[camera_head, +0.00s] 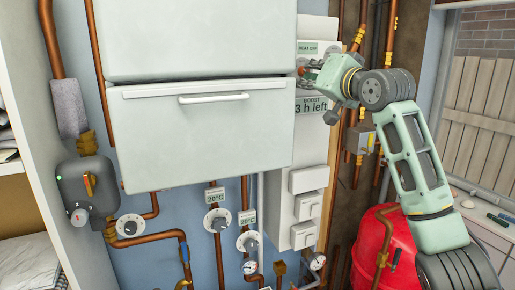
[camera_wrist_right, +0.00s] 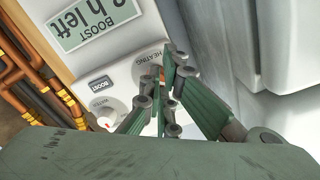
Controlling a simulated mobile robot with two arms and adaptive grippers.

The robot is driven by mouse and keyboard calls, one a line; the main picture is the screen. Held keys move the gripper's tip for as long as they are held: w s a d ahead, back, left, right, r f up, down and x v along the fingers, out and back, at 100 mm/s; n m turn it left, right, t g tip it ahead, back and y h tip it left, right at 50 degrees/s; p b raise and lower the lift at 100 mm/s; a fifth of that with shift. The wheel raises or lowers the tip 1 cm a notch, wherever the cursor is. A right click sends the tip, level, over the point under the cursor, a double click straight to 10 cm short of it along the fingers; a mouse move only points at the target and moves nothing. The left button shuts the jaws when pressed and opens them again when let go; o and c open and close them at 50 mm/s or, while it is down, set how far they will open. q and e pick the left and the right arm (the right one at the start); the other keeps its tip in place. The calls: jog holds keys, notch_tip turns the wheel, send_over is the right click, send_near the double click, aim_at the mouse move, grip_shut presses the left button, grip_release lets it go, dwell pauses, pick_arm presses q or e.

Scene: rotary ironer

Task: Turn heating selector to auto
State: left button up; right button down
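The heating selector (camera_wrist_right: 148,66) is a round white dial marked HEATING on the white control panel, partly hidden by my fingers in the right wrist view. My right gripper (camera_head: 308,70) is at the panel in the head view, in front of the dials, with its arm coming from the right. In the right wrist view its fingers (camera_wrist_right: 163,82) are at the edge of the heating dial. I cannot tell whether they touch or grip it. The upper display (camera_head: 308,47) reads HEAT OFF. Which mark the selector points to is hidden. My left gripper is not in view.
A WATER dial (camera_wrist_right: 107,112) and a BOOST button (camera_wrist_right: 101,84) are beside the heating dial. The lower display (camera_head: 311,105) reads BOOST, 3 h left. A white cabinet (camera_head: 205,135) stands left of the panel. Copper pipes (camera_head: 388,40) and a red tank (camera_head: 372,245) are at the right.

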jog(key=b+v, duration=0.2)
jog(key=v, duration=0.1)
jog(key=b+v, duration=0.1)
jog(key=v, duration=0.1)
jog(key=shift+s+a+f, duration=0.2)
jog(key=shift+s+f, duration=0.1)
jog(key=shift+f, duration=0.1)
